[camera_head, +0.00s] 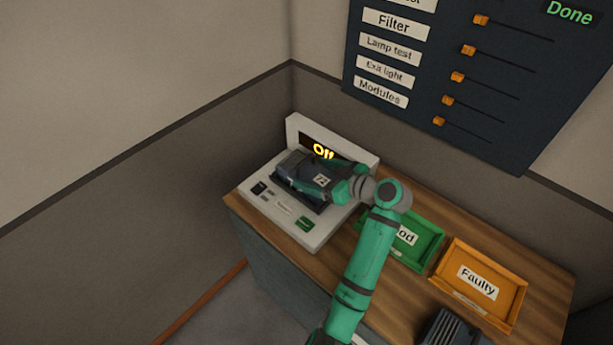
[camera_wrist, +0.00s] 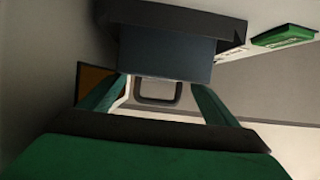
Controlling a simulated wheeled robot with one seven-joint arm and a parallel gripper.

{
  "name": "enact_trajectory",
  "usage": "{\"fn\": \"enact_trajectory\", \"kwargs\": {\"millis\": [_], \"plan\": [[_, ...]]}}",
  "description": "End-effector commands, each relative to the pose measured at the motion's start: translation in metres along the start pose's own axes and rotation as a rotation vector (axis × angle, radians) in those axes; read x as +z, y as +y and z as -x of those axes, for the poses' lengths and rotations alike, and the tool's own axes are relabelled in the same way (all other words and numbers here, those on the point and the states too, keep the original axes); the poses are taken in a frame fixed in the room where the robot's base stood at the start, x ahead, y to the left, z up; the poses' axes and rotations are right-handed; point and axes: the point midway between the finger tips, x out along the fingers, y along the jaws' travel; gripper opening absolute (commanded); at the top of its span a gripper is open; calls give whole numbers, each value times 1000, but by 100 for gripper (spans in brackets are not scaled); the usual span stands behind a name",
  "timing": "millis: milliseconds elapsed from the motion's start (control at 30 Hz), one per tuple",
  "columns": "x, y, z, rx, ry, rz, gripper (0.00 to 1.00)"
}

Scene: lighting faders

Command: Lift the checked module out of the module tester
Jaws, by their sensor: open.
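The module tester (camera_head: 335,222) is a pale box at the back left of the wooden bench, with an amber "Off" on its display (camera_head: 323,151). The dark blue-grey module (camera_head: 297,168) sits in the tester's dark socket and carries a white label. The module (camera_wrist: 155,52) also shows in the wrist view, with a rounded loop-shaped handle on it. My gripper (camera_head: 340,183) is at the module's right side in the head view. In the wrist view my gripper (camera_wrist: 160,86) is open, with one finger on each side of the loop; contact cannot be told.
A green tray (camera_head: 428,255), its label partly hidden by my arm, and an orange "Faulty" tray (camera_head: 511,312) lie to the right. A dark ribbed object (camera_head: 450,330) is at the front edge. A dark fader panel (camera_head: 400,105) hangs on the wall, showing "Done". A green button (camera_head: 306,223) is on the tester.

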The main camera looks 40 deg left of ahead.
Motion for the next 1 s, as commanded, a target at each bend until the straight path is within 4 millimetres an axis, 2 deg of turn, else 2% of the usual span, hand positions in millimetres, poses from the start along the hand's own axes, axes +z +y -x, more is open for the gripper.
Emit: {"fn": "enact_trajectory", "kwargs": {"millis": [100,233,533,567,833,1000], "plan": [[-1,-1,-20,-3,1,1,83],[-1,0,-33,-1,1,1,83],[-1,0,-37,2,2,2,83],[-1,0,-37,2,2,2,80],[-2,1,-37,2,3,2,16],[-4,1,-36,4,6,5,15]]}}
